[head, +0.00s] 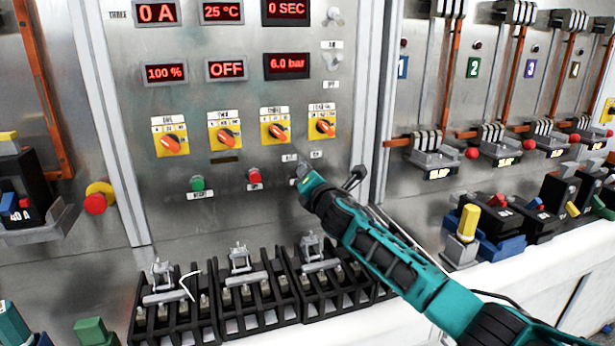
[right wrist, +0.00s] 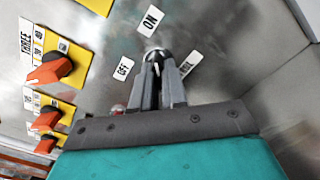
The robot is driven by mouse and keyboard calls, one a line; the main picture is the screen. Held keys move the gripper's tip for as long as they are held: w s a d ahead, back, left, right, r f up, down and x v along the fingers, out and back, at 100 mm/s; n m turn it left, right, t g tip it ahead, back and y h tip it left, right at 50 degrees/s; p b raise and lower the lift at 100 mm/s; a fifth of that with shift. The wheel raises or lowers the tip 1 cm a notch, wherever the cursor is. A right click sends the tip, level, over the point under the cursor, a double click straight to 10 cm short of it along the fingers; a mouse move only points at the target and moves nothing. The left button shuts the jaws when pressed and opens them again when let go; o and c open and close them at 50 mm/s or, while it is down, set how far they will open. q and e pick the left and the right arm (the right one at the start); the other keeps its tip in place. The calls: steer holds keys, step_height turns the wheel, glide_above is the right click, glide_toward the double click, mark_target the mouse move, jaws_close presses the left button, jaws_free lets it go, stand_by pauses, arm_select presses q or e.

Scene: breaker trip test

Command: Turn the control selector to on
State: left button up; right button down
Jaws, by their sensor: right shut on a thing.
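The control selector (right wrist: 156,53) is a small round metallic knob on the steel panel. In the right wrist view, ON, OFF and a third label surround it. My right gripper (right wrist: 158,72) is shut on the selector, its two grey fingers hiding most of the knob and its pointing direction. In the head view, my right gripper (head: 306,182) reaches the panel's lower right, where its wrist covers most of the selector. My left gripper is in neither view.
Left of my right gripper are a red button (head: 254,175) and a green button (head: 197,184). Orange rotary switches (head: 279,132) on yellow plates sit above. Black terminal racks (head: 250,297) stand below. Breakers (head: 497,222) fill the bench at right.

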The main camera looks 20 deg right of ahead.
steer(key=shift+r, duration=0.1)
steer(key=c, duration=1.2)
jaws_free()
steer(key=shift+o, duration=0.2)
steer(key=s, duration=1.3)
steer(key=shift+d, duration=0.25)
